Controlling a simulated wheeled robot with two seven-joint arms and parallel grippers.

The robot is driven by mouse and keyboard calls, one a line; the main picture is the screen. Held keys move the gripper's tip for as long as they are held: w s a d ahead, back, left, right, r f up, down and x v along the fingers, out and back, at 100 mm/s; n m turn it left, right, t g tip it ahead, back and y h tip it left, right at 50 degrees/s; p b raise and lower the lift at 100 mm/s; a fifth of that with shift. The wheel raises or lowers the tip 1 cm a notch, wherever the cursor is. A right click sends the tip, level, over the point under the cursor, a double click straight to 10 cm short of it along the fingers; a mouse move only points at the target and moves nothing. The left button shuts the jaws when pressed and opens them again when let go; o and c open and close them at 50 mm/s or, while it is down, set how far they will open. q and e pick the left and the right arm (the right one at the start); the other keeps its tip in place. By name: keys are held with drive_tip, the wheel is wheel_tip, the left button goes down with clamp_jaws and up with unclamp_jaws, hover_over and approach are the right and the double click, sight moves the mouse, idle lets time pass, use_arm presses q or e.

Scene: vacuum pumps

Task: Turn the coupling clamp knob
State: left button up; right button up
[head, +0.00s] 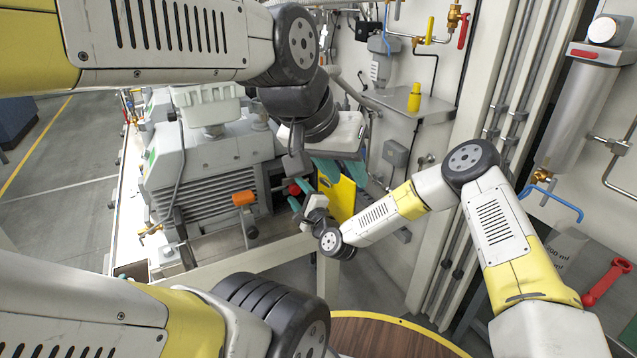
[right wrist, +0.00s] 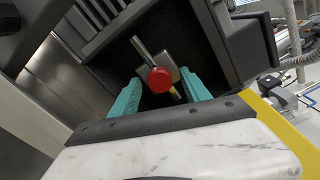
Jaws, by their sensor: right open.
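The red knob (head: 294,189) is on the pump's right end, partly hidden by my right gripper. In the right wrist view the round red knob (right wrist: 160,80) sits at the end of a metal rod, in front of a dark recess. My right gripper (head: 292,195) is open, and its teal fingers stand to either side of the knob in the wrist view; I cannot tell whether they touch it. My left gripper (head: 343,171) hangs just above and to the right, with its teal fingers apart and nothing visible between them.
The grey pump (head: 205,170) fills the area left of the knob, with an orange handle (head: 243,198) on its front. A yellow panel (head: 342,197) stands close behind both grippers. A yellow bottle (head: 414,98) stands on the back shelf. Open floor lies left.

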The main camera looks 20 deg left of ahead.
drive_tip(key=shift+s+d, duration=0.1)
drive_tip(key=shift+d, duration=0.05)
drive_tip(key=shift+v, duration=0.8)
drive_tip(key=v, duration=0.6)
drive_tip(key=shift+s, duration=0.1)
idle(0.5)
